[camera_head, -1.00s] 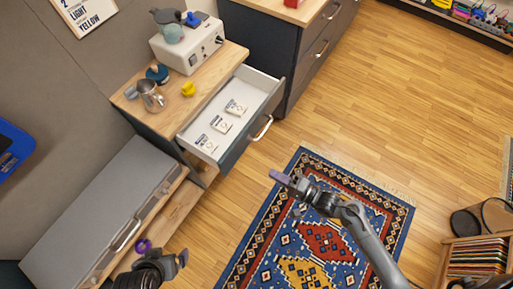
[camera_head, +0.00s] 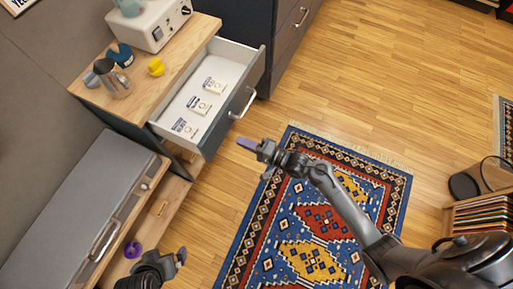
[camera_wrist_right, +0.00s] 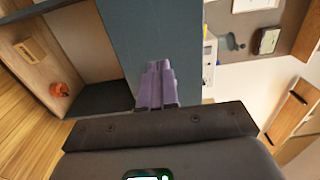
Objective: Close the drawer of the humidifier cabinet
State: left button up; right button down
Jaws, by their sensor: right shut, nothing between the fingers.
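The humidifier cabinet (camera_head: 95,95) has a light wood top and dark sides. Its drawer (camera_head: 222,62) is pulled out, showing a white inside with several small labelled packets. The dark drawer front (camera_head: 218,132) carries a metal handle (camera_head: 243,103). My right gripper (camera_head: 247,143) is just in front of the drawer front, below the handle in the picture. Its purple fingers are together and empty; in the right wrist view they (camera_wrist_right: 157,85) point at a blue-grey panel (camera_wrist_right: 150,35). Contact cannot be told. My left gripper (camera_head: 180,256) is at the bottom, its opening unclear.
The white humidifier (camera_head: 150,24), a metal pitcher (camera_head: 116,82) and a yellow item (camera_head: 156,67) stand on the cabinet top. A grey-topped low unit (camera_head: 75,205) is at left. A dark drawer unit (camera_head: 290,35) stands beyond. A patterned rug (camera_head: 310,215) covers the floor.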

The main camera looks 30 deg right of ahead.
aim_at(220, 131)
jog(key=b+x, duration=0.1)
jog(key=x, duration=0.4)
jog(key=shift+f+b, duration=0.1)
jog(key=shift+b, duration=0.2)
jog(key=shift+w+a, duration=0.4)
jog(key=shift+w, duration=0.2)
jog(key=shift+w, duration=0.1)
